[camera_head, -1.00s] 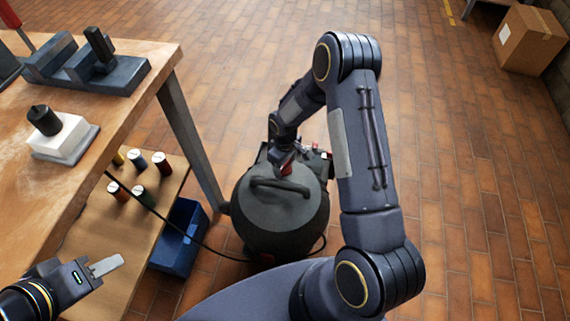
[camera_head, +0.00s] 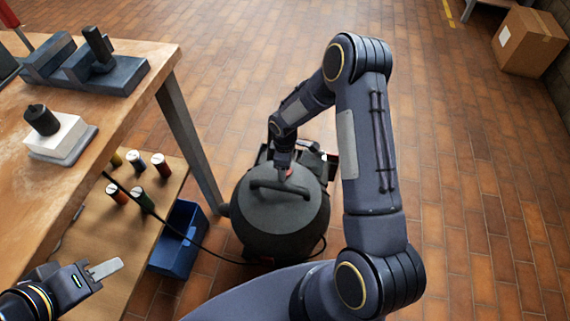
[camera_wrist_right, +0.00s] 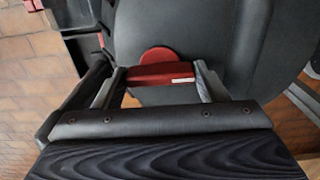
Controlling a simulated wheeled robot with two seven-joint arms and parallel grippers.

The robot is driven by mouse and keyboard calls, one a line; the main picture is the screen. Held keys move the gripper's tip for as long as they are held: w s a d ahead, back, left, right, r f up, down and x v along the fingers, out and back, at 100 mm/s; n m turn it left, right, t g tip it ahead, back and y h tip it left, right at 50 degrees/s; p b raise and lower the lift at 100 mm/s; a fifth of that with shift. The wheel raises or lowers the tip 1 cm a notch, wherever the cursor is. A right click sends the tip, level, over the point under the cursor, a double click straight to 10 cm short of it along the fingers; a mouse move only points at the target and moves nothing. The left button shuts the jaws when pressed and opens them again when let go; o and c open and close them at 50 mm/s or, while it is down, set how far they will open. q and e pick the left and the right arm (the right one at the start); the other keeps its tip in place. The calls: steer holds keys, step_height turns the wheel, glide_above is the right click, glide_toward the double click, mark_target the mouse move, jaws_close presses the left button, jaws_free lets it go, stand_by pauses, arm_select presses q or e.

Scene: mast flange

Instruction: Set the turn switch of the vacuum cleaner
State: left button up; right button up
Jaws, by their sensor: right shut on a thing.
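The vacuum cleaner (camera_head: 280,215) is a dark, rounded canister with a handle on top, standing on the tiled floor beside the workbench. My right gripper (camera_wrist_right: 158,80) reaches down to its top from behind the handle. In the right wrist view the red turn switch (camera_wrist_right: 160,71) lies between its two fingers, with a small white mark toward the right. The fingers are shut on the switch. In the head view the gripper hides most of it.
The wooden workbench (camera_head: 125,110) on the left carries a vise-like tool (camera_head: 85,70) and a white block with a black knob (camera_head: 55,135). Several coloured spools stand on a lower shelf near a blue bin (camera_head: 180,240). A cable runs to the vacuum cleaner.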

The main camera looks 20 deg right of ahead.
steer(key=o, duration=1)
step_height(320, 180, up, 7)
steer(key=shift+f+p, duration=0.1)
steer(key=shift+p, duration=0.65)
steer(key=shift+r, duration=0.5)
